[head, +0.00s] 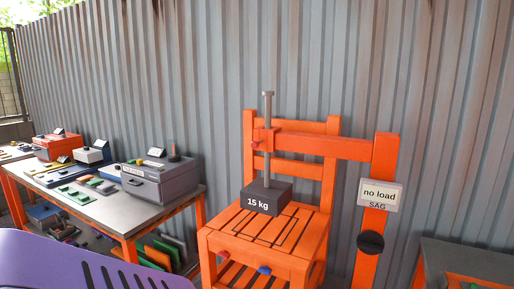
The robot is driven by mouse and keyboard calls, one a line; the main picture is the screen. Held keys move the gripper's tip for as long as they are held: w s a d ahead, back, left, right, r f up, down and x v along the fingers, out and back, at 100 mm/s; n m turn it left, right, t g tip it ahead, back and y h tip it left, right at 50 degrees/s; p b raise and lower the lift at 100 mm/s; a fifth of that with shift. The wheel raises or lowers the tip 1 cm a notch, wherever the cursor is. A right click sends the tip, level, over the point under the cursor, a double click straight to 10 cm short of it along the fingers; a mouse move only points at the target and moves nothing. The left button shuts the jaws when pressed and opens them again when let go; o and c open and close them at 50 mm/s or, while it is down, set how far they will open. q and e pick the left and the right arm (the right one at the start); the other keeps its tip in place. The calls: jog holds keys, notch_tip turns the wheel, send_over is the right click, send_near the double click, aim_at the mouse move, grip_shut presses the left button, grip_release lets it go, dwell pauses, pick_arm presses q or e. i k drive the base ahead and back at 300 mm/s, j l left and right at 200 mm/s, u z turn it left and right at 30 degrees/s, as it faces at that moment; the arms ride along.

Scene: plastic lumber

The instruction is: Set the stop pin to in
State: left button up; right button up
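An orange slatted chair (300,222) stands in a test rig against the corrugated wall. A dark block marked "15 kg" (265,198) rests on its seat, with a grey vertical rod (268,125) rising from it through the rig's orange arm (325,146). A small red knob (254,145) shows beside the rod at the arm's end. Neither of my grippers is in view.
A sign reading "no load" and "SAG" (380,195) hangs on the orange post (366,262), above a black round knob (370,242). A workbench (130,213) with a grey box (160,182) stands left. A dark-topped table (465,262) stands right. Something purple (75,262) fills the lower left.

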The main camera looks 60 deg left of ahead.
aim_at(255, 145)
jog(key=u, duration=1.9)
